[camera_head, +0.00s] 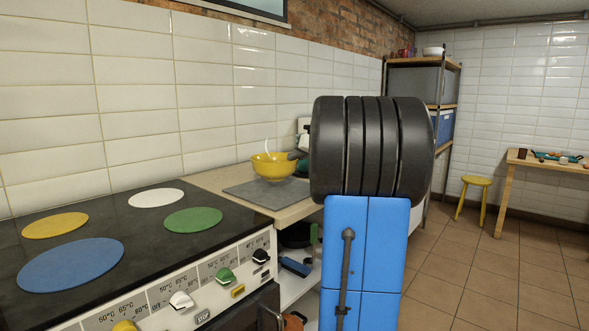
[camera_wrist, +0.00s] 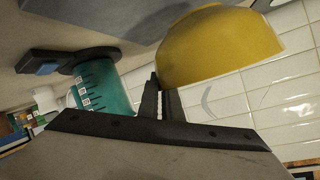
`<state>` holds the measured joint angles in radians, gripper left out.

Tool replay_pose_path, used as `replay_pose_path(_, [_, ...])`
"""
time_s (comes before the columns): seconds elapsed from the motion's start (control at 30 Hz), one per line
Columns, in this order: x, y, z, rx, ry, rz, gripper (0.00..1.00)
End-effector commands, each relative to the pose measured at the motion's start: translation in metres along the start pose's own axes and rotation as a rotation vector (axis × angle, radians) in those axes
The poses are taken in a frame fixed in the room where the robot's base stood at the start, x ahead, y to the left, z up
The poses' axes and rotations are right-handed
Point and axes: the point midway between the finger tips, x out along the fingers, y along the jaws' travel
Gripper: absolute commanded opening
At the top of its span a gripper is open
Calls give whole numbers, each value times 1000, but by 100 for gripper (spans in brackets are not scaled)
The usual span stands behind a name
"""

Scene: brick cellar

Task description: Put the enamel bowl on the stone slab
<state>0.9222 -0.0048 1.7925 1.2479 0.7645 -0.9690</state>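The yellow enamel bowl (camera_head: 272,168) is upright, over the back part of the grey stone slab (camera_head: 255,196) on the counter. I cannot tell whether its base touches the slab or hangs just above it. My gripper (camera_head: 298,155) is at the bowl's right side, largely hidden behind my thick black arm joint. In the wrist view the bowl (camera_wrist: 222,48) sits at the tips of my dark gripper fingers (camera_wrist: 160,92), which are close together on its rim. The bowl's inside is mostly hidden.
A black stove (camera_head: 110,245) with coloured plates is at the left. In the wrist view a teal cylinder (camera_wrist: 103,85) stands near a dark flat device (camera_wrist: 60,62). The tiled wall (camera_head: 215,110) is close behind the bowl. Shelves (camera_head: 448,100) and a wooden table (camera_head: 545,163) are farther right.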

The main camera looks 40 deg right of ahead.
Motion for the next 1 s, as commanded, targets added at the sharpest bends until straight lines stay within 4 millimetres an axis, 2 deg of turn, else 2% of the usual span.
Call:
replay_pose_path(0.3, [12, 15, 27, 1, 0, 1, 0])
replay_pose_path(0.77, [14, 18, 32, 0, 1, 0, 0])
replay_pose_path(0.8, [14, 18, 32, 0, 0, 0, 14])
replay_pose_path(0.83, [14, 18, 32, 0, 0, 0, 22])
replay_pose_path(1.0, [14, 18, 32, -1, 0, 1, 24])
